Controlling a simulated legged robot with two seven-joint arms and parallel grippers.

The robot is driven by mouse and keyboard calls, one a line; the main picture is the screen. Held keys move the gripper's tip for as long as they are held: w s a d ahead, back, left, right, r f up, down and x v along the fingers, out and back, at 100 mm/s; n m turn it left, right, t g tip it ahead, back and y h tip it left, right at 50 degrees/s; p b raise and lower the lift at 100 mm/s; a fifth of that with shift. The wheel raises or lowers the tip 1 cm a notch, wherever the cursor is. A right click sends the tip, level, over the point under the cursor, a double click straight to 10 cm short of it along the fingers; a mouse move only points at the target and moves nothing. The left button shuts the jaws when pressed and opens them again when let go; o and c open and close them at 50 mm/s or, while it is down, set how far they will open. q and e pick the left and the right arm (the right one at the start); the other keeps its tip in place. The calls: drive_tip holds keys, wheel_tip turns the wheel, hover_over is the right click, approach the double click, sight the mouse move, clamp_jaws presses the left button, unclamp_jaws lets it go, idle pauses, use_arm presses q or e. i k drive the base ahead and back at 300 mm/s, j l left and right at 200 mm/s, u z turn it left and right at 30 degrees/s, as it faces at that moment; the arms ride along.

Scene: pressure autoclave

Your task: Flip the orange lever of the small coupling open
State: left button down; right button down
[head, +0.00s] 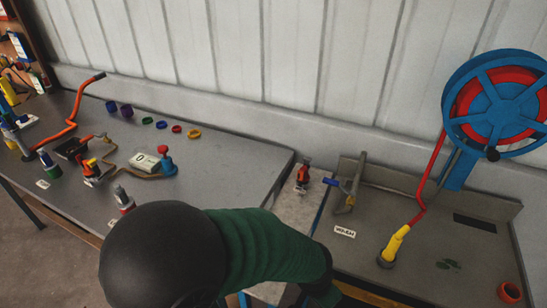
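A small fitting with an orange-red part (303,172) stands upright on the narrow light strip between the two benches. It may be the small coupling, but it is too small to tell how its lever lies. Another small red-orange and yellow fitting (92,170) sits on the left bench, joined to a tan hose. Neither of my grippers shows. A black rounded part and a green ribbed sleeve, parts of my own body, cover the lower middle and hide the front of the left bench.
The right sink bench (400,225) holds a tap (355,182), a yellow nozzle (394,243) and a blue-red hose reel (497,105). The left bench's back right is clear.

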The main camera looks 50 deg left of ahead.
sight(300, 173)
drive_tip(key=i+u, duration=0.1)
drive_tip(key=u, duration=0.35)
drive_tip(key=i+l+u, duration=0.1)
drive_tip(key=u, duration=0.3)
drive_tip(key=i+l+u, duration=0.1)
drive_tip(key=u, duration=0.35)
drive_tip(key=l+u, duration=0.15)
drive_tip(key=u, duration=0.25)
drive_tip(key=i+l+u, duration=0.1)
drive_tip(key=u, duration=0.35)
drive_tip(key=l+u, duration=0.2)
drive_tip(key=u, duration=0.2)
drive_tip(key=l+u, duration=0.35)
drive_tip(key=i+l+u, duration=0.1)
drive_tip(key=u, duration=0.25)
drive_tip(key=l, duration=0.1)
